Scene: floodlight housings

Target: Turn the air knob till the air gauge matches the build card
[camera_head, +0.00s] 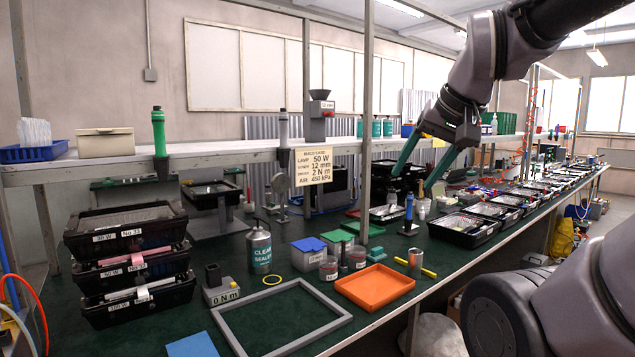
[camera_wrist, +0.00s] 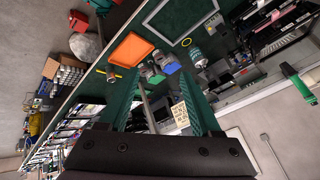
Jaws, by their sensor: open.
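The build card (camera_head: 313,167) hangs from the shelf edge in the head view and reads 50 W, 12 mm, 2 N m and AIR 450 kPa. It also shows in the wrist view (camera_wrist: 180,114), between my fingers. My gripper (camera_head: 414,182) is raised over the bench, right of the card. Its two teal fingers are spread apart with nothing between them; they also show in the wrist view (camera_wrist: 160,76). A grey round-headed stand (camera_head: 280,184) is left of the card; I cannot tell whether it is the air gauge. I cannot make out the air knob.
An orange tray (camera_head: 375,302), a grey frame (camera_head: 222,318) and a sealer can (camera_head: 260,252) lie or stand on the green bench. Stacked black housings (camera_head: 125,307) are at left. A grey post (camera_head: 366,110) rises between card and gripper. Several housings line the bench at right.

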